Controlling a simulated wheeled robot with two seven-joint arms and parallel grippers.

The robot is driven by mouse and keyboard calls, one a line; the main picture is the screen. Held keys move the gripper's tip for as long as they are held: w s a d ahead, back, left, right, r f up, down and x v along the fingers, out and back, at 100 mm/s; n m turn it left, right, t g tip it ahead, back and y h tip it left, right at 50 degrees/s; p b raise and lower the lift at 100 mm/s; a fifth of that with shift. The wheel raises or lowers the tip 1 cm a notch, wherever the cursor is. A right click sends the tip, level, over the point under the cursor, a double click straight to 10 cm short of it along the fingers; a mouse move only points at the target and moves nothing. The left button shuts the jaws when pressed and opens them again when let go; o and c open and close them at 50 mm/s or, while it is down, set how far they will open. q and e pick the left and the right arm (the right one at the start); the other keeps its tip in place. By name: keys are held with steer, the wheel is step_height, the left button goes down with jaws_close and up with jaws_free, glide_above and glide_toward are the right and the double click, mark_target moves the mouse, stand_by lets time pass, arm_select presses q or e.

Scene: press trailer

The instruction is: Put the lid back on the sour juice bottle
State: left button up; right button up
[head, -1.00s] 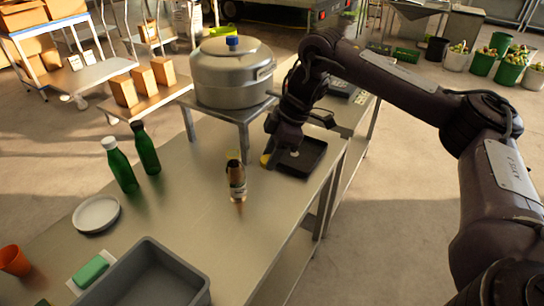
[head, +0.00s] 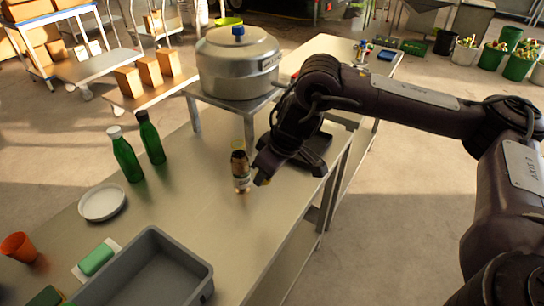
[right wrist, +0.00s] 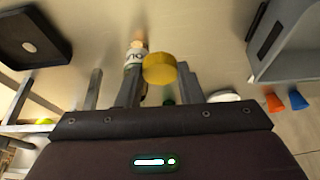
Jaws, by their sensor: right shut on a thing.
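The sour juice bottle (head: 241,181) stands upright on the steel table in the head view, small and brownish with a pale label. In the right wrist view the bottle (right wrist: 133,57) shows just behind and left of the lid, partly covered by a finger. My right gripper (right wrist: 160,82) is shut on the round yellow lid (right wrist: 160,68), which sits between the fingertips. In the head view my right gripper (head: 262,177) is right beside the bottle, on its right; I cannot tell whether they touch. The lid is mostly hidden there. My left gripper is not in view.
A black tray (head: 318,168) lies behind my right gripper. A large pot (head: 238,72) stands on a raised stand behind. Two green bottles (head: 126,158) (head: 151,140), a white plate (head: 102,203) and a grey bin (head: 196,268) are to the left and front. The table around the bottle is clear.

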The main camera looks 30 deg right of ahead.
steer(key=shift+s+a+f+m+t+h, duration=0.25)
steer(key=shift+s+a+m+h, duration=0.45)
steer(key=shift+m, duration=0.75)
steer(key=shift+s+a+f+m+t+h, duration=0.1)
steer(key=shift+s+a+f+m+h, duration=0.25)
steer(key=shift+s+a+m, duration=0.9)
steer(key=shift+w+d, duration=0.2)
steer(key=shift+d, duration=0.05)
